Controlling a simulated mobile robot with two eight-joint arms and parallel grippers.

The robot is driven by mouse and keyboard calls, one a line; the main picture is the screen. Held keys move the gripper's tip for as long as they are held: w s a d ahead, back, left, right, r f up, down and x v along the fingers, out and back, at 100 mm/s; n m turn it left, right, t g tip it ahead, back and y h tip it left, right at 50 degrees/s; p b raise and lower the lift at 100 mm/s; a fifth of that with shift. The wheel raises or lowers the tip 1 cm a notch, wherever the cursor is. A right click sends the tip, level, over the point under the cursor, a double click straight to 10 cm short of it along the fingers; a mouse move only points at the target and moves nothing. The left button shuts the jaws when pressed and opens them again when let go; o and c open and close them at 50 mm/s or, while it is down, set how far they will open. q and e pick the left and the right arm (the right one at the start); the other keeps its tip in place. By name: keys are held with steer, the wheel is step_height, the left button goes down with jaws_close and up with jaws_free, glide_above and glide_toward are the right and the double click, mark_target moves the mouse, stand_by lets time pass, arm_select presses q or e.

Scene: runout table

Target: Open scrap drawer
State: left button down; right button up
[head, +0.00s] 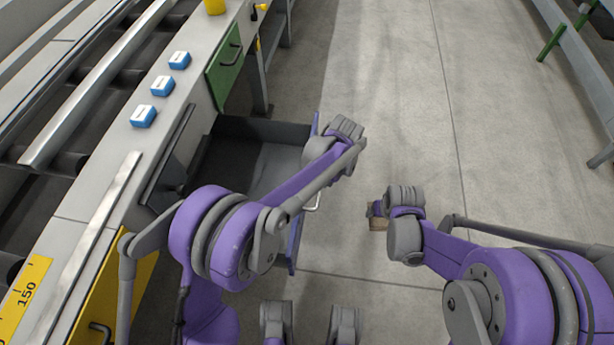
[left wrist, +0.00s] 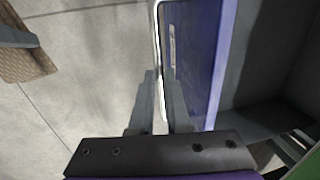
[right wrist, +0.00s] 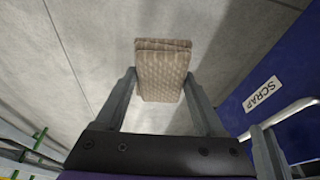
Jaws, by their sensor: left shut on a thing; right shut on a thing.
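The scrap drawer (head: 262,130) stands pulled out from the table, its dark inside bare where I see it. Its blue front (right wrist: 250,75) carries a SCRAP label in the right wrist view. My left gripper (left wrist: 160,100) is shut on the drawer's silver bar handle (left wrist: 157,50); in the head view my arm hides most of that grip. My right gripper (right wrist: 163,100) is shut on a beige, patterned, folded-looking piece (right wrist: 163,68), held over the floor in front of the drawer. The piece also shows in the head view (head: 377,223).
A green drawer front (head: 225,65) is closed farther along the table. Several blue-and-white blocks (head: 161,86) and a yellow cup-like item (head: 215,6) stand on the table edge. A yellow panel (head: 118,290) is nearer. The aisle floor (head: 390,120) is clear.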

arm_select(q)
steer(key=shift+d, duration=0.35)
steer(key=c, duration=0.9)
jaws_free()
arm_select(e)
steer(key=p+v, duration=0.1)
steer(key=v, duration=0.1)
steer(key=w+p+v, duration=0.1)
steer(key=p+v, duration=0.1)
steer(key=shift+r, duration=0.15)
arm_select(q)
steer(key=r, duration=0.4)
steer(key=d+r, duration=0.1)
steer(key=r, duration=0.3)
steer(key=d+r, duration=0.1)
steer(key=r, duration=0.3)
steer(key=shift+s+d, duration=0.1)
steer(key=shift+d, duration=0.05)
